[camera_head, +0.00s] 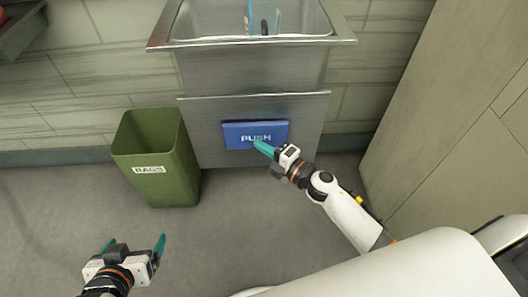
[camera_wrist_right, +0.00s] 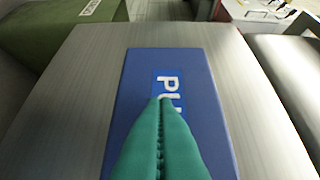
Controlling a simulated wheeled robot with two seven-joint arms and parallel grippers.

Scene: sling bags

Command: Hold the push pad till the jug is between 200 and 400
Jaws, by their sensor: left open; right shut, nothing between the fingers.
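The blue push pad (camera_head: 238,135) is on the front of the metal sink unit, lettered PUSH. My right gripper (camera_head: 257,143) is shut and empty, its teal fingertips at the pad's lower middle. In the right wrist view the shut fingers (camera_wrist_right: 161,105) overlap the blue pad (camera_wrist_right: 139,75) and hide part of its lettering; whether they press it I cannot tell. The jug (camera_head: 272,22) appears as a clear bluish shape in the sink basin, cut by the top edge; its level and markings cannot be read. My left gripper (camera_head: 135,247) is open and empty at lower left, above the floor.
A green bin (camera_head: 168,183) labelled RAGS stands left of the pad on the grey floor. The metal sink (camera_head: 185,24) is above the pad. A beige panel (camera_head: 430,110) rises at the right. Floor between the bin and my right arm is clear.

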